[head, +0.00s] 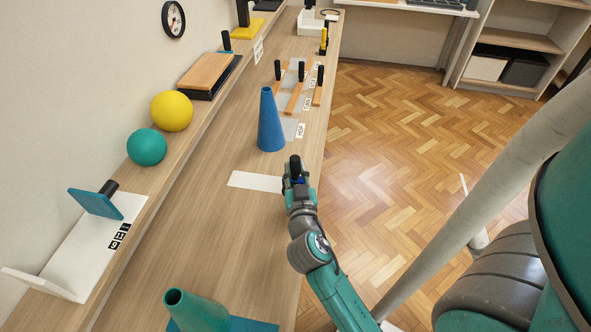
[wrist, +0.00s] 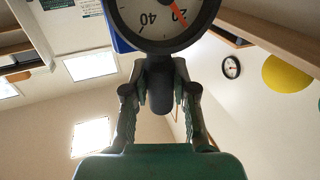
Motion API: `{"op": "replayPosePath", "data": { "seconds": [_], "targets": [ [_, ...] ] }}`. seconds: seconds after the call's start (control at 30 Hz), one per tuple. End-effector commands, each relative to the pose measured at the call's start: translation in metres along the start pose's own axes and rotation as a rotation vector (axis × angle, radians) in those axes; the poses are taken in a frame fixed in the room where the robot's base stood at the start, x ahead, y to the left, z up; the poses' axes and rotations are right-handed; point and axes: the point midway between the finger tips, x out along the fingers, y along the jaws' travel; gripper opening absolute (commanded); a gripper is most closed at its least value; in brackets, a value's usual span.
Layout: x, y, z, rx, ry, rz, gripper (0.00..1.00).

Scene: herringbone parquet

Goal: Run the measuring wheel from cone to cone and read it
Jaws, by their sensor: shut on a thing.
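The blue cone (head: 271,125) stands upright on the bench in the head view. A teal cone (head: 196,308) stands on a teal base at the near end, cut off by the frame. My gripper (head: 295,182) is between them, near the bench's right edge, beside a white strip (head: 250,180). In the wrist view my gripper (wrist: 160,108) is shut on the black handle (wrist: 160,88) of the measuring wheel. Its round dial (wrist: 160,22) is partly cut off at the top; 20 and 40 show, and the red needle lies by the 20. Whether the wheel touches the bench is hidden.
Beyond the blue cone lie several black-handled wooden tools (head: 298,95) on pale pads. The left ledge holds a teal ball (head: 147,147), a yellow ball (head: 171,111) and a white stand (head: 85,250). The bench between the cones is mostly clear. Parquet floor (head: 400,130) lies right.

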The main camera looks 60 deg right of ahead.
Motion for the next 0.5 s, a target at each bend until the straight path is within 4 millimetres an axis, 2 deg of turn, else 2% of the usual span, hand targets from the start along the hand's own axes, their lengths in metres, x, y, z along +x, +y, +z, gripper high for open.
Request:
{"op": "replayPosePath", "data": {
  "seconds": [0.17, 0.5],
  "targets": [
    [-0.002, -0.001, 0.0, 0.0, 0.0, -0.001, 0.0],
    [-0.028, -0.01, 0.001, -0.001, -0.002, -0.004, 0.0]
  ]
}}
